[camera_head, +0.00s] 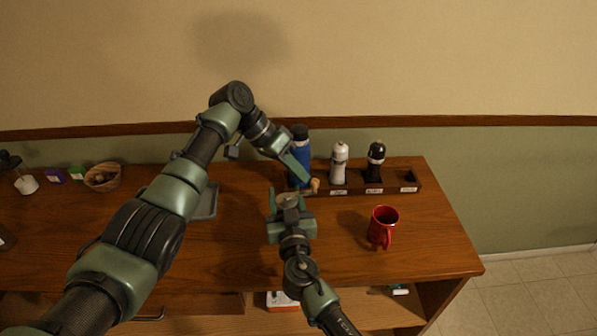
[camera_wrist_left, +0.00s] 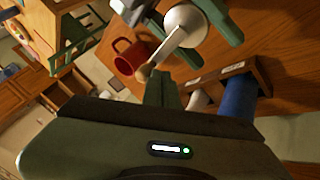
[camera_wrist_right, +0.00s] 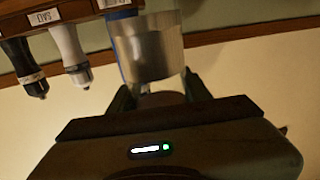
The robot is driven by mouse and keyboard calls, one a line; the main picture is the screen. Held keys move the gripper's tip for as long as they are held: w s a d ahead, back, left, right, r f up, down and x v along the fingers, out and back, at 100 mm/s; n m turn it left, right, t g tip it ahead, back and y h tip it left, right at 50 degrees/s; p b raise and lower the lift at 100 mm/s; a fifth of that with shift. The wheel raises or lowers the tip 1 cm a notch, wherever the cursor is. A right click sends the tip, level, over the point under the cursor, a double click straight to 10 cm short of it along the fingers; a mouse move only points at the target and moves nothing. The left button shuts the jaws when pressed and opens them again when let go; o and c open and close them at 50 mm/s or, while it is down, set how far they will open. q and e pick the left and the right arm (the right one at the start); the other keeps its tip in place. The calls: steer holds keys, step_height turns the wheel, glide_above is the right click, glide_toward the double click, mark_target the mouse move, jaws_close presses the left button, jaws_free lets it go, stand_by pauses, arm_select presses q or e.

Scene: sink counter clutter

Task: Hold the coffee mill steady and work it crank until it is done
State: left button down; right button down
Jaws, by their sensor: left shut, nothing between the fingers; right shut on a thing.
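The coffee mill has a metallic body (camera_wrist_right: 150,58), a pale domed top (camera_wrist_left: 186,25) and a crank arm ending in a wooden knob (camera_head: 315,185). My right gripper (camera_head: 290,218) is shut around the mill's body; its fingers also show in the right wrist view (camera_wrist_right: 158,98). My left gripper (camera_head: 303,178) is shut and empty, its fingertips close beside the knob; in the left wrist view its fingers (camera_wrist_left: 160,88) are just below the knob (camera_wrist_left: 143,72). I cannot tell whether they touch. The mill's lower part is mostly hidden in the head view.
A red mug (camera_head: 382,228) stands right of the mill. Behind is a labelled wooden rack (camera_head: 355,189) with a white bottle (camera_head: 339,163) and a black one (camera_head: 375,162); a blue bottle (camera_head: 299,150) is at its left. A basket (camera_head: 102,178) is far left. Counter near the mug is clear.

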arm_select(q)
steer(key=shift+s+d+r+m, duration=0.1)
steer(key=shift+s+d+m, duration=0.3)
steer(key=shift+s+d, duration=0.15)
arm_select(e)
steer(key=shift+r, duration=0.1)
arm_select(q)
steer(key=shift+a, duration=0.15)
arm_select(e)
steer(key=shift+a, duration=0.1)
arm_select(q)
steer(key=v, duration=1.1)
steer(key=shift+w+a+r, duration=0.2)
steer(key=shift+a+r, duration=0.05)
steer(key=shift+r, duration=0.1)
arm_select(e)
steer(key=c, duration=0.6)
jaws_free()
